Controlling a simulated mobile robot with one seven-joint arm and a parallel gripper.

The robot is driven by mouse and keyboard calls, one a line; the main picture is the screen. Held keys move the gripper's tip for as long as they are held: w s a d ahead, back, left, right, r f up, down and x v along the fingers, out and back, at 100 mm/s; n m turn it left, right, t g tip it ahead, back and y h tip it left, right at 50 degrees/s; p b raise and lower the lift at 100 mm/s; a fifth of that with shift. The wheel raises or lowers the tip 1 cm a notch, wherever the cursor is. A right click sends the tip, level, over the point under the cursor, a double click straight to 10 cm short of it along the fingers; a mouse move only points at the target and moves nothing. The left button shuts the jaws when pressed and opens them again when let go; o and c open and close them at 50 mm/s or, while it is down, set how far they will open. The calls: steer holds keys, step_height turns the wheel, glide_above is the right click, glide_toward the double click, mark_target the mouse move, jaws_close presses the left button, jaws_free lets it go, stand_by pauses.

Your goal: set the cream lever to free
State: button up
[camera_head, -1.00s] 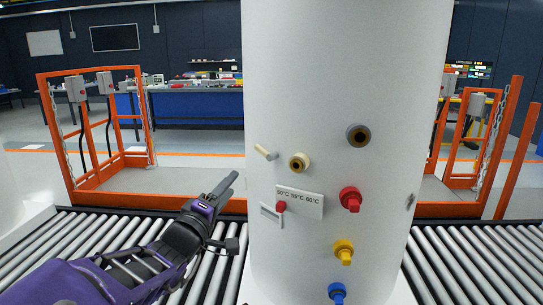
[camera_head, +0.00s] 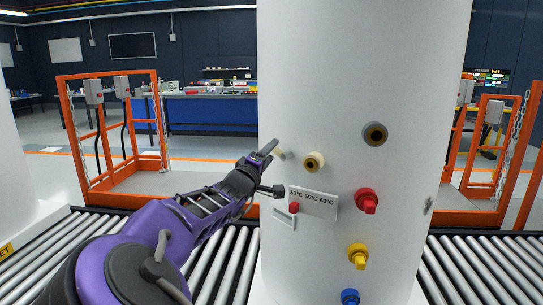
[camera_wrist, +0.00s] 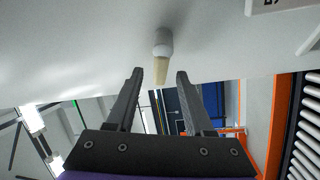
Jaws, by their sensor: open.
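The cream lever (camera_head: 281,155) sits on the left side of the white tank (camera_head: 370,60), partly hidden behind my gripper in the head view. In the wrist view the cream lever (camera_wrist: 161,69) sticks out from a pale round hub on the tank wall. Its end points down the picture, into the mouth of the jaws. My gripper (camera_head: 270,148) is open, with one finger on each side of the lever's tip, apart from it as far as I can see. No marking for free is readable.
Below are a temperature plate (camera_head: 314,201) and red (camera_head: 367,201), yellow (camera_head: 357,256) and blue (camera_head: 350,297) knobs. The tank stands by a roller conveyor (camera_head: 215,262).

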steer(key=shift+w+d, duration=0.15)
steer(key=shift+w, duration=0.35)
jaws_close()
